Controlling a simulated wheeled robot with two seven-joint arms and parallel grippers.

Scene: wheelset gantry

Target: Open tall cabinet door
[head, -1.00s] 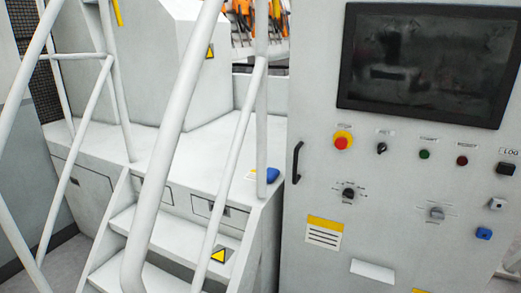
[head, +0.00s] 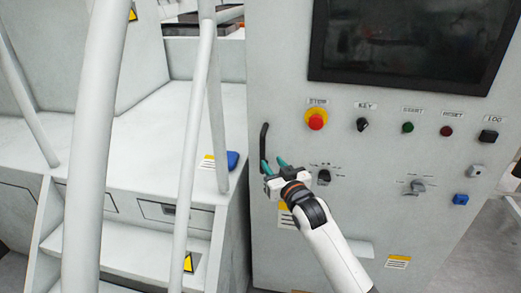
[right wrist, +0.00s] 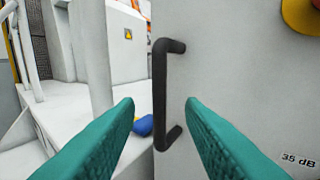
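The tall cabinet door (head: 275,250) is a light grey panel with a screen and controls, and it looks closed. Its black bar handle (head: 264,143) is upright near the door's left edge. My right gripper (head: 273,163) is open, its two teal fingers pointing at the lower part of the handle. In the right wrist view the handle (right wrist: 160,95) stands ahead between the two spread fingers (right wrist: 158,105). I cannot tell that either finger touches it. My left gripper is not in view.
A dark screen (head: 408,40) and a red stop button (head: 316,119) with other knobs sit on the cabinet front. White railings (head: 190,150) and steps (head: 110,255) stand left of the cabinet. A blue object (head: 232,160) lies on the platform beside it.

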